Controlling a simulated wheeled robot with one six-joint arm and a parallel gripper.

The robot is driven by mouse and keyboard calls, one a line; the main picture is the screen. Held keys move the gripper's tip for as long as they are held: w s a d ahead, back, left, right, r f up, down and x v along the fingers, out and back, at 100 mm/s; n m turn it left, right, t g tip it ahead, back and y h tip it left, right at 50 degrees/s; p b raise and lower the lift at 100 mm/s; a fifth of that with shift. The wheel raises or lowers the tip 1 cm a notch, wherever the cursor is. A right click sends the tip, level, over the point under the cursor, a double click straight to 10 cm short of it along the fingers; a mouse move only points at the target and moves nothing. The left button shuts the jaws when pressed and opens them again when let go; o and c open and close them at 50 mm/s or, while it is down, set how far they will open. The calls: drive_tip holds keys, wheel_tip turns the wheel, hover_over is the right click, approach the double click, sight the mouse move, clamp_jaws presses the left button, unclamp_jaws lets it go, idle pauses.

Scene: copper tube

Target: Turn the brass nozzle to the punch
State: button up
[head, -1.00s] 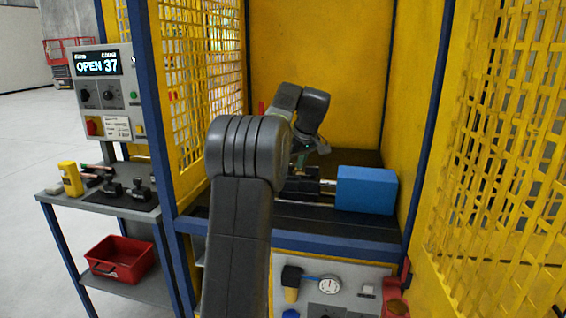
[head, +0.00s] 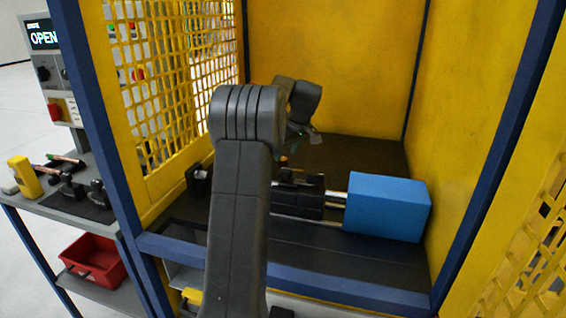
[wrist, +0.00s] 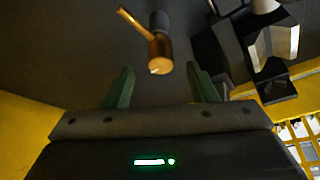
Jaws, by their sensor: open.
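The brass nozzle (wrist: 160,52) shows in the wrist view as a short brass cylinder with a thin side arm pointing up and left. A dark cylindrical part adjoins its far end. My gripper (wrist: 162,88) is open, with its two green fingers apart. The nozzle lies ahead of the gap between the fingertips, and nothing is held. In the head view, a small orange-brown spot (head: 283,160) beside my arm may be the nozzle. My arm hides most of the gripper there. I cannot clearly pick out the punch.
A blue block (head: 388,207) with shiny rods and a black clamp unit (head: 298,195) sits on the dark bed. Yellow walls and mesh enclose the bed. Dark and metallic blocks (wrist: 270,50) stand right of the nozzle. A tool shelf and red bin (head: 94,262) are outside, left.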

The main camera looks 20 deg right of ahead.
sight(284, 159)
drive_tip(key=shift+x, duration=2.65)
clamp_jaws()
